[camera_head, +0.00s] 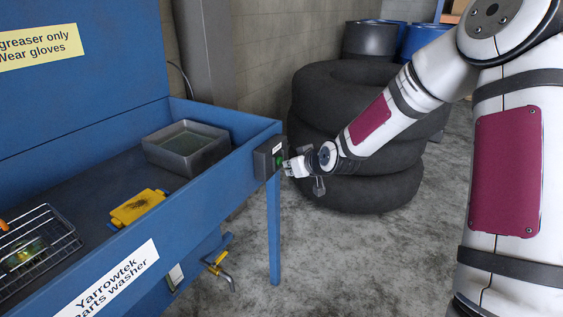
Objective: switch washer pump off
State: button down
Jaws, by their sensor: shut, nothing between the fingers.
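The blue parts washer (222,180) fills the left side, with a "Yarrowtek parts washer" label on its front. A dark grey switch box (261,160) is fixed at its right front corner. A small green part (280,161) shows on the box's right face. My gripper (288,167) is shut and empty, with its fingertips at this face, close to the green part. I cannot tell whether the fingertips touch it. The fingers partly hide the face, so the switch's position cannot be told.
A metal pan (186,148), a yellow object (138,207) and a wire basket (40,245) are in the washer basin. A stack of black tyres (350,90) stands behind my arm. A drain tap (217,265) sticks out below the washer. The floor at right of the washer leg is clear.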

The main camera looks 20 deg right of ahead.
jog(key=shift+s+d, duration=0.15)
jog(key=s+d+p, duration=0.3)
jog(key=s+d, duration=0.1)
jog(key=shift+s, duration=0.15)
dwell(0.6)
jog(key=shift+d, duration=0.1)
jog(key=s+a+r+g+h, duration=0.1)
jog(key=s+r+g+h, duration=0.1)
jog(key=s+r, duration=0.45)
jog(key=s+r+m+g+h, duration=0.1)
jog(key=s+r+g, duration=0.15)
jog(key=s, duration=0.65)
jog(key=s+a+r+g+h, duration=0.1)
jog(key=s+r+g+h, duration=0.1)
jog(key=s+r, duration=0.45)
jog(key=s+a+r+m+g+y, duration=0.1)
jog(key=s+a, duration=0.1)
jog(key=s, duration=0.9)
jog(key=s+a+r+m+g+y, duration=0.1)
jog(key=s+a+g, duration=0.1)
jog(key=s, duration=1)
notch_tip(320, 180, up, 18)
jog(key=t+p, duration=0.3)
jog(key=p, duration=1.3)
jog(key=shift+a, duration=0.15)
